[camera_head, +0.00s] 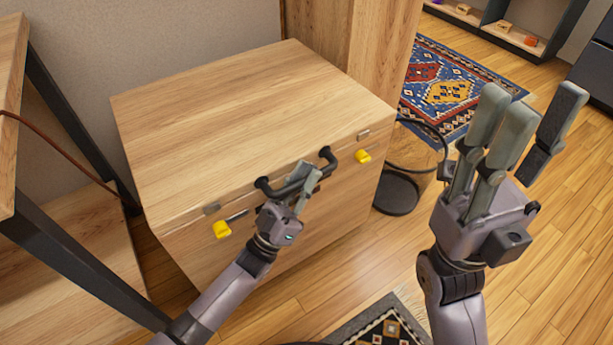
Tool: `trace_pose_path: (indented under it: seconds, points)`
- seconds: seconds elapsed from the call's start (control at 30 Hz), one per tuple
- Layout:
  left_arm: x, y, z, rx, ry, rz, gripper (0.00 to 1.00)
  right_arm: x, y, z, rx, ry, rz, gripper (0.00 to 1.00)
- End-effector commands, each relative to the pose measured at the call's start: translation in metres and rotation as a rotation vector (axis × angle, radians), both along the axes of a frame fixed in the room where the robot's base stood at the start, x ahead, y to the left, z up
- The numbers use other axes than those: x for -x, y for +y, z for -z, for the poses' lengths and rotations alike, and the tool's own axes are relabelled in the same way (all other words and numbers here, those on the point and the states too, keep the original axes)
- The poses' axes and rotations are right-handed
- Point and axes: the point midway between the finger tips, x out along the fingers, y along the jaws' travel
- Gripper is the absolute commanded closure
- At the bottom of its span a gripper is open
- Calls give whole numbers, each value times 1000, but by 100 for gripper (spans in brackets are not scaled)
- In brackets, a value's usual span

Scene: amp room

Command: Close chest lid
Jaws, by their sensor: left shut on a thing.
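The wooden chest (345,208) stands against the wall in the middle of the head view. Its lid (235,115) lies level over the body, with a thin seam along the front; I cannot tell whether a small gap is left there. A black bar handle (328,155) sits on the lid's front edge. My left gripper (306,180) is shut on this handle and hides its middle. My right gripper (535,115) is raised to the right of the chest, open and empty, with its fingers pointing up.
Yellow latch pieces (222,229) sit on the chest's front. A dark-framed wooden shelf (75,240) stands close on the left. A round black stand (396,193) is beside the chest's right side.

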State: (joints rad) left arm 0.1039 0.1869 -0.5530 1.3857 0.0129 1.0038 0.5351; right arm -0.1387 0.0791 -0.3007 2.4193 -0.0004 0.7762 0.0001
Motion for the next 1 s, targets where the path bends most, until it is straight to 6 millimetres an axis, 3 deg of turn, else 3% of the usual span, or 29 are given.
trace_pose_path:
  seconds: [0.03, 0.13, 0.17, 0.47, 0.8, 1.0]
  points:
    - [3, -3, 18, -25, 33, 6, 100, 0, 0, 1, 0, -1, 0, 62]
    - [3, -3, 18, -26, 33, 7, 100, 0, 0, 1, -1, -2, 0, 62]
    - [3, -3, 18, -27, 33, 7, 86, 0, 0, 1, -1, -3, 0, 62]
    - [2, -2, 13, -16, 23, 3, 66, 1, 0, 0, -1, -7, 0, 62]
    - [3, 0, 12, -13, 19, 2, 65, 2, -1, -2, 0, -11, 1, 62]
    - [17, 13, 31, -14, 23, 2, 65, 1, -1, -1, 0, -8, 1, 62]
